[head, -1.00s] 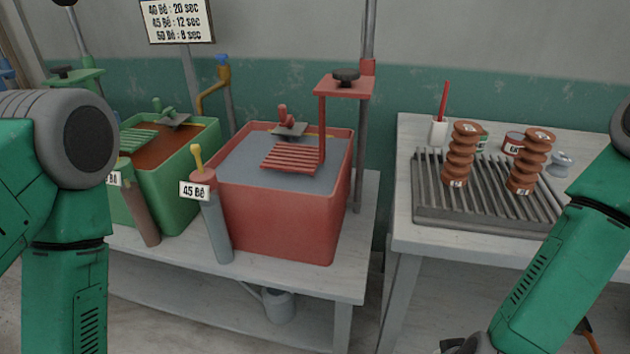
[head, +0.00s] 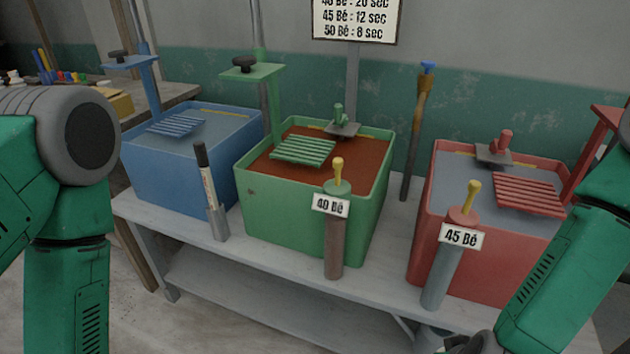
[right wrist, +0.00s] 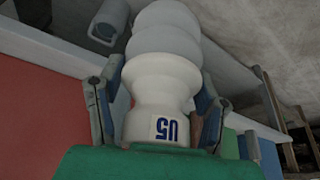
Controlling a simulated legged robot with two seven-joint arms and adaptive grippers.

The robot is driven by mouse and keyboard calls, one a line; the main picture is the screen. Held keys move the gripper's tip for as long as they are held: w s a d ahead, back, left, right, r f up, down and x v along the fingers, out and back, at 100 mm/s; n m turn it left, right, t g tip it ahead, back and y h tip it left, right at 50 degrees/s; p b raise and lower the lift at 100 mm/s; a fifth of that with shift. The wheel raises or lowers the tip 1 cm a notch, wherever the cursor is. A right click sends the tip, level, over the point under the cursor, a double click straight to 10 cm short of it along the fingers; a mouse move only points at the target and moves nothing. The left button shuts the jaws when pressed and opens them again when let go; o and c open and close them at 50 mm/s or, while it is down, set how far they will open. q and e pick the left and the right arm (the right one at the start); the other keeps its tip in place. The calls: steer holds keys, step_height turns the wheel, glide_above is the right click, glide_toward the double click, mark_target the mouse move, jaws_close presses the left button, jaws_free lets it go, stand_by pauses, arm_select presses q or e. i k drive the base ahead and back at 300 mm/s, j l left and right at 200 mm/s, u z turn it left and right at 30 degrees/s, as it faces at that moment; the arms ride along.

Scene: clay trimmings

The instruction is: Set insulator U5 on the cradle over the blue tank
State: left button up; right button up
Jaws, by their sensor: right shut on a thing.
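The white insulator marked U5 (right wrist: 165,85) fills the middle of the right wrist view, with its blue label near my palm. My right gripper (right wrist: 158,108) is shut on it, with fingers on both sides. In the head view only a dark bit of that hand shows at the bottom edge, and U5 is not visible there. The blue tank (head: 165,172) stands at the left end of the bench. Its blue slatted cradle (head: 176,125) sits over the grey liquid and looks empty. My left arm shows at the left edge, but its gripper is out of frame.
A green tank (head: 262,215) with brown liquid stands mid-bench, and a red tank (head: 430,205) at right. Both have slatted cradles and posts. Upright tubes (head: 333,240) labelled 40 Bé and 45 Bé (head: 441,275), plus a marker-like stick (head: 207,180), stand along the bench front.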

mark_target(178, 124)
steer(key=i+j, duration=0.1)
steer(key=j, duration=0.25)
steer(key=i+j+u, duration=0.1)
steer(key=j, duration=0.3)
steer(key=i+j, duration=0.15)
steer(key=j, duration=0.2)
steer(key=i+j+u, duration=0.1)
steer(key=j, duration=0.25)
steer(key=i+j, duration=0.2)
steer(key=j, duration=0.2)
steer(key=i+j+u, duration=0.1)
steer(key=j, duration=0.25)
